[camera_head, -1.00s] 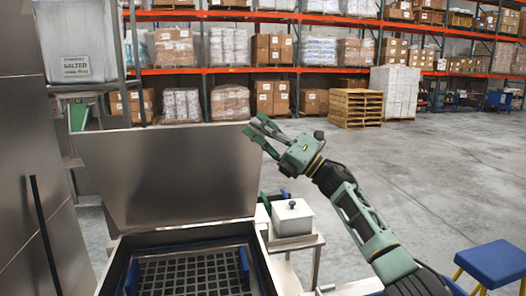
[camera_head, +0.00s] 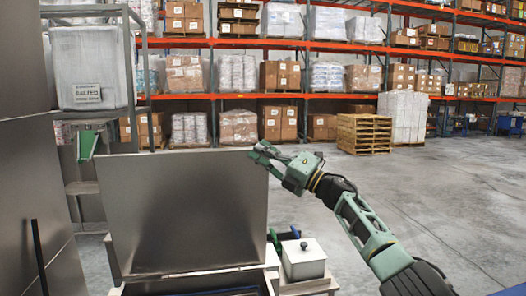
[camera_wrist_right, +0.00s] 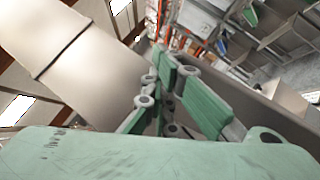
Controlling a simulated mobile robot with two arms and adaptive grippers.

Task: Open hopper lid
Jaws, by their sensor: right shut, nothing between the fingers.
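The hopper lid (camera_head: 185,212) is a large plain steel panel. It stands raised, nearly upright, at the back of the hopper (camera_head: 195,290), whose opening shows only as a strip at the bottom edge of the head view. My right gripper (camera_head: 258,154), pale green, is at the lid's upper right corner. It is shut with nothing in it; whether it touches the lid edge I cannot tell. Its fingers (camera_wrist_right: 165,95) also show close together in the right wrist view. My left gripper is not in view.
A small white box with a black knob (camera_head: 303,258) stands right of the hopper. The floor at right is clear.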

